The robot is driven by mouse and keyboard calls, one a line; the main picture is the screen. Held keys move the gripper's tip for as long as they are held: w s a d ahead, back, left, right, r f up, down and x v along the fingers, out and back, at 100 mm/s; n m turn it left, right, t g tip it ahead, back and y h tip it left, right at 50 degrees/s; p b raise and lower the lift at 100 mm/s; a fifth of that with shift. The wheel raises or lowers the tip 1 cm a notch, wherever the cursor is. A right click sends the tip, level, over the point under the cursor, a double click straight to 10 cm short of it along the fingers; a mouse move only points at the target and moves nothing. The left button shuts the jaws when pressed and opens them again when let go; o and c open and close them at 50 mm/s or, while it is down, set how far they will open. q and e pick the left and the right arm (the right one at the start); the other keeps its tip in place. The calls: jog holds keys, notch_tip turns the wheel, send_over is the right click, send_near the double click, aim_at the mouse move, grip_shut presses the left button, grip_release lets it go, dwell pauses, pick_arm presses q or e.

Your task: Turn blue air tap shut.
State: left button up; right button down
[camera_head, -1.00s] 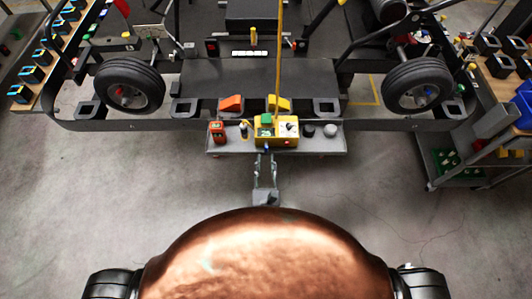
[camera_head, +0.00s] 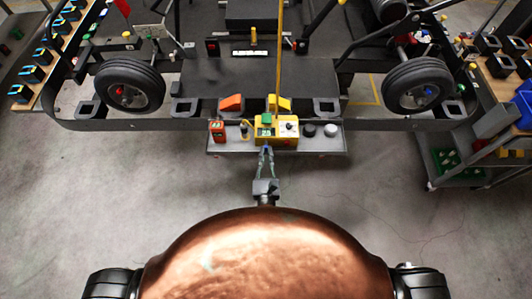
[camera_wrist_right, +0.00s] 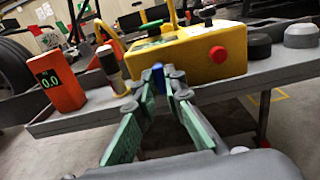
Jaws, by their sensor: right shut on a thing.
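The blue air tap (camera_wrist_right: 159,79) is on the near side of the yellow box (camera_wrist_right: 195,55), at the front edge of the grey shelf. My right gripper (camera_wrist_right: 161,76) is shut on the blue tap, with its fingertips on either side of it. Only a small part of the tap shows between the tips. In the head view my right gripper (camera_head: 266,151) reaches up to the shelf edge below the yellow box (camera_head: 284,130), and the tap is mostly hidden there. My left gripper is not in view.
Dark and grey knobs (camera_head: 309,130) stand to the right. The floor below is clear.

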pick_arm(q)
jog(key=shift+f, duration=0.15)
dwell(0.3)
pick_arm(e)
jog(key=m+b, duration=0.3)
jog(key=m, duration=0.1)
jog(key=shift+a+f+m, duration=0.1)
jog(key=shift+f+m, duration=0.05)
jog(key=shift+m, duration=0.25)
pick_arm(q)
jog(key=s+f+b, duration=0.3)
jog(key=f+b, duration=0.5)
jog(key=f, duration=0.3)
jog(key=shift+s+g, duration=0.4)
pick_arm(e)
jog(key=shift+a+r+m, duration=0.1)
jog(key=shift+r+m, duration=0.05)
jog(key=shift+m, duration=3.1)
jog(key=shift+a+r+m, duration=0.1)
jog(key=shift+m, duration=3.15)
pick_arm(q)
jog(key=shift+b, duration=0.3)
pick_arm(e)
jog(key=shift+r, duration=0.1)
jog(key=c, duration=2)
grip_release()
